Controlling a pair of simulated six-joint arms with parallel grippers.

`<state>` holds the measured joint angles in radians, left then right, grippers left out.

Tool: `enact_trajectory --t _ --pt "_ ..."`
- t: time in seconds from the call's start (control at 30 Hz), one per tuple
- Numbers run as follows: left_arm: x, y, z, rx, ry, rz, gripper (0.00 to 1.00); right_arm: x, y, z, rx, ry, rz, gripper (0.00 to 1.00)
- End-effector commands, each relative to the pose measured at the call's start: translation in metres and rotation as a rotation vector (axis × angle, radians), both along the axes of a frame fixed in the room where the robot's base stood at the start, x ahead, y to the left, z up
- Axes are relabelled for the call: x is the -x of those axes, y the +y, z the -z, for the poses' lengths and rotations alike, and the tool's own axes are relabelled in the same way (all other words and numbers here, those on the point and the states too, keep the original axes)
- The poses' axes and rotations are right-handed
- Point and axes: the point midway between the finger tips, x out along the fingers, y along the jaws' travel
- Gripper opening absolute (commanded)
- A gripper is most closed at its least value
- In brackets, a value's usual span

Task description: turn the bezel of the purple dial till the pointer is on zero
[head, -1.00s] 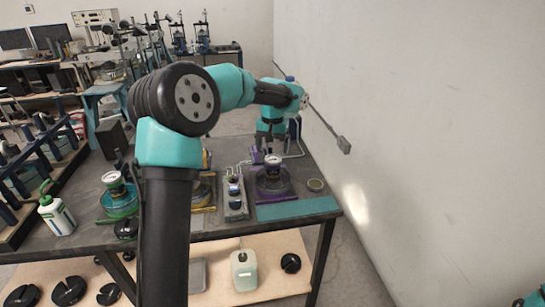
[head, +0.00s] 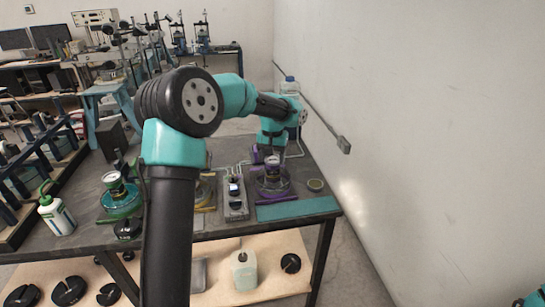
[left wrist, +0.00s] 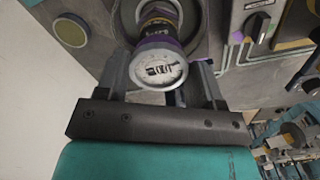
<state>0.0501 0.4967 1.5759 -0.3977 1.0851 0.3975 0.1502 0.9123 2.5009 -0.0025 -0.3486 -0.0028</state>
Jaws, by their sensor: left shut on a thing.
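The purple dial (head: 271,161) stands on its purple-trimmed round base on the bench, below my left wrist in the head view. In the left wrist view the round pale face of the purple dial (left wrist: 158,70) fills the space between the fingers, with a purple rim and a dark printed middle. My left gripper (left wrist: 162,60) has one finger on each side of the dial and is shut on its bezel. The left gripper also shows, small, in the head view (head: 272,153). The pointer's reading is too small to tell. My right gripper is out of view.
A grey box with dark knobs (head: 235,198) stands left of the dial. A green-trimmed dial stand (head: 121,203) and a white bottle (head: 57,215) are farther left. A teal mat (head: 298,208) lies in front, and a small round dish (head: 316,185) is to the right. The wall is close on the right.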

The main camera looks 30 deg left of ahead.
Motion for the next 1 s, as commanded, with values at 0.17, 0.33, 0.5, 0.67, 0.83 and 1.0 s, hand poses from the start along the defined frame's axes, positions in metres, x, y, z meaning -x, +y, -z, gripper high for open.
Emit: enact_trajectory --t 0.17,0.33,0.5,0.67,0.83,1.0 --pt "0.0 0.0 -0.0002 0.0 0.0 0.0 0.39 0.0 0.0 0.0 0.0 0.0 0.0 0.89" --pt "0.0001 0.0002 -0.0002 0.0 0.0 0.019 0.38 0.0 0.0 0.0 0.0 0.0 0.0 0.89" --pt "0.0001 0.0007 -0.0003 0.0 0.0 0.089 0.38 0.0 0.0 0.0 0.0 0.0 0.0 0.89" --pt "0.0001 0.0008 -0.0003 0.0 0.0 0.105 0.38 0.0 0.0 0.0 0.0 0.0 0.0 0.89" --pt "0.0001 0.0008 -0.0004 0.0 0.0 0.105 0.62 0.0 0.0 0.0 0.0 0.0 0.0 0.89" --pt "0.0001 0.0007 -0.0003 0.0 0.0 0.105 0.79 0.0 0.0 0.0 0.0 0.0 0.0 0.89"
